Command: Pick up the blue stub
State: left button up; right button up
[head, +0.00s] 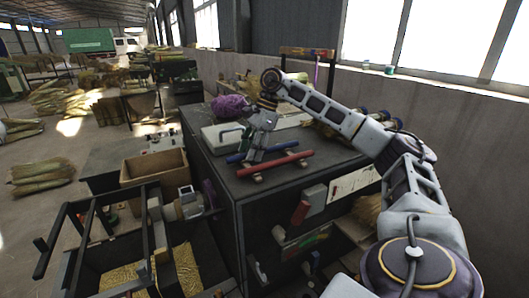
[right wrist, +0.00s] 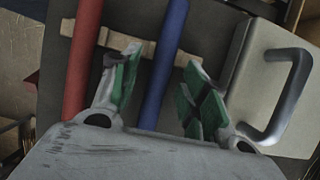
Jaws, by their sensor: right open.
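The blue stub (head: 284,146) is a slim blue rod lying across pale rests on the dark bench top, beside a parallel red stub (head: 287,161). My right gripper (head: 254,155) is low over the rods and hides the middle of the blue one in the head view. In the right wrist view, the gripper's green-padded fingers (right wrist: 163,60) are open. The blue stub (right wrist: 165,50) runs between them, with a gap to each finger visible. The red stub (right wrist: 82,65) lies outside the left finger. My left gripper is not in view.
A cream box with a grey handle (right wrist: 288,95) stands close to the right finger in the wrist view. A purple bundle (head: 232,106) lies behind on the bench (head: 225,178). A cardboard box (head: 152,173) is to the left. A wall with windows is at the right.

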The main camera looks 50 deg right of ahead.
grip_shut()
jog(key=shift+r, duration=0.2)
notch_tip(320, 180, up, 10)
jog(key=shift+f, duration=0.15)
dwell(0.7)
dwell(0.4)
